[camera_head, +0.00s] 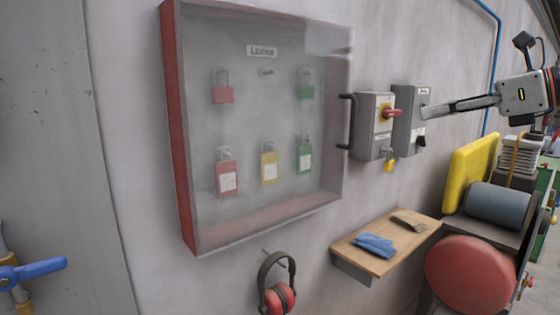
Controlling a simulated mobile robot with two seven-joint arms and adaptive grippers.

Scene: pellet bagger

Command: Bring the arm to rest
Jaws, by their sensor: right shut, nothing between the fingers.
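My right gripper (428,111) comes in from the right edge at upper right. Its fingers are shut and hold nothing. They point left, and their tips overlap the right-hand grey switch box (408,135) in the picture; I cannot tell whether they touch it. The left-hand grey switch box (374,142) has a red rotary handle (391,113), and a yellow padlock (389,165) hangs at its lower right. My left gripper is not in view.
A red-framed clear cabinet (178,150) on the wall holds several padlocks. Below are ear defenders (280,298) and a wooden shelf (355,260) with blue gloves (374,244) and a brush (408,222). Machinery with a red round cover (470,274) stands at right. A blue lever (38,270) is at left.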

